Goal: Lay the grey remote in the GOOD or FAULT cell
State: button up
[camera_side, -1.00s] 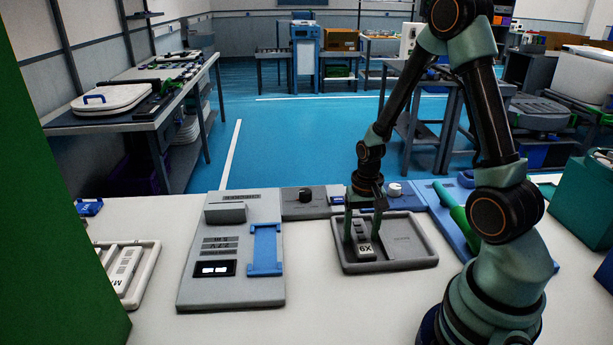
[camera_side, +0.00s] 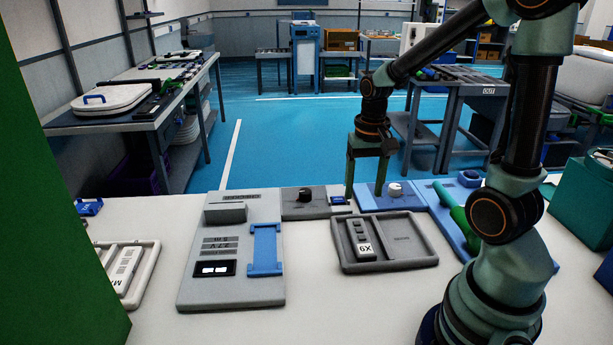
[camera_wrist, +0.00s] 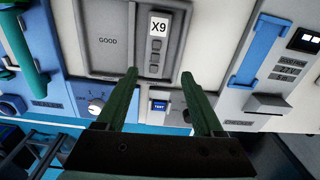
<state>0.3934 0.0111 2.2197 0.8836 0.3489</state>
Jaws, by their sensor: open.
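The grey remote (camera_side: 358,234) with its white label lies flat in the left cell of the dark grey tray (camera_side: 402,267) in the side view. In the wrist view the remote (camera_wrist: 157,46) lies in the cell to the right of the one marked GOOD (camera_wrist: 107,40); no word shows on the remote's own cell. The GOOD cell is empty. My gripper (camera_side: 365,194) is open and empty, raised above the back edge of the tray, apart from the remote. Its spread fingers also show in the wrist view (camera_wrist: 159,74).
A grey tester (camera_side: 230,290) with a blue cradle (camera_side: 265,250) stands left of the tray. Knob boxes (camera_side: 303,205) line the back. A green-handled tool (camera_side: 455,214) on a blue base is at the right. A white tray (camera_side: 135,287) lies far left.

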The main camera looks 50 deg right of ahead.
jog(key=s+a+r+n+t, duration=0.1)
jog(key=a+r+n+t, duration=0.4)
jog(key=a+r+n, duration=0.3)
jog(key=a+r, duration=0.3)
jog(key=a, duration=0.1)
jog(key=shift+s+a+n, duration=0.25)
jog(key=shift+s+n, duration=0.05)
dwell(0.6)
